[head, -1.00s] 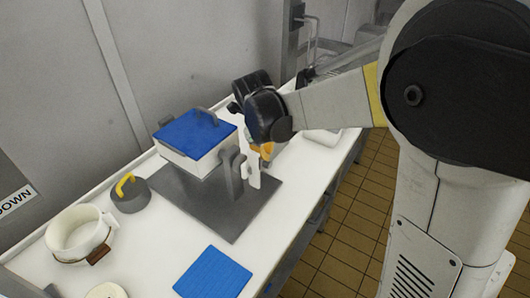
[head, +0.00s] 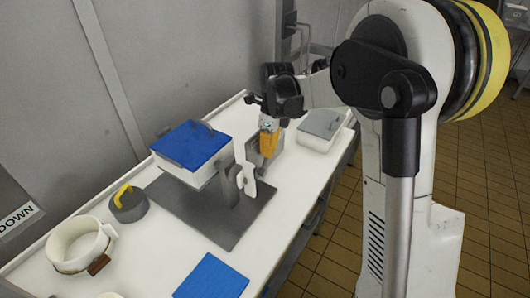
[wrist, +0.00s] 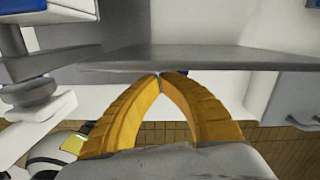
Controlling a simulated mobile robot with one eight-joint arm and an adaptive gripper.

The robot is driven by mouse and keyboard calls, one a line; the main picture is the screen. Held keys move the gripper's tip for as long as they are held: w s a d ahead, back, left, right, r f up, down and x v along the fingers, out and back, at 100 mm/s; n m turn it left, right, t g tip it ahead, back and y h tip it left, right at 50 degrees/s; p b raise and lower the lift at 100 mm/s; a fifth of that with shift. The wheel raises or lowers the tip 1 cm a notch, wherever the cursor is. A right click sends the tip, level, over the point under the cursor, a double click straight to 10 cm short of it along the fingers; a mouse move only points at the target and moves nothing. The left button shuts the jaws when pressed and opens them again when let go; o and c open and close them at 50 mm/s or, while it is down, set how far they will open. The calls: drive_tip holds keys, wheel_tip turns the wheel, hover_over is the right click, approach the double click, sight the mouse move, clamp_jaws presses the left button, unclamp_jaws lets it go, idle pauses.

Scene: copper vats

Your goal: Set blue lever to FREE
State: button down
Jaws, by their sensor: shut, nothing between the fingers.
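A box with a blue top (head: 190,143) and white sides stands on a dark grey base plate (head: 225,235). A grey post (head: 229,186) with a white lever-like piece (head: 247,182) stands at the box's right side. I cannot make out a blue lever or a FREE mark. My gripper (head: 268,145) is right of and behind the white piece, its yellow fingers pointing down, apart from it in the picture. In the wrist view the fingertips (wrist: 159,75) meet with nothing between them, close to the edge of a grey plate (wrist: 200,60).
A grey-lidded container (head: 322,128) stands behind on the right. A dark weight with a yellow handle (head: 128,200) and a white pot (head: 80,243) are at left. A blue pad (head: 212,277) lies at the front. The white counter (head: 160,265) is clear between them.

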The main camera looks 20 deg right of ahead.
drive_tip(key=shift+g+y, duration=0.5)
drive_tip(key=shift+y, duration=0.1)
drive_tip(key=shift+w+d+f, duration=0.75)
drive_tip(key=shift+w+d, duration=0.1)
drive_tip(key=shift+d, duration=0.15)
drive_tip(key=shift+w+d+f, duration=0.7)
drive_tip(key=shift+w+d, duration=0.15)
drive_tip(key=shift+d, duration=0.1)
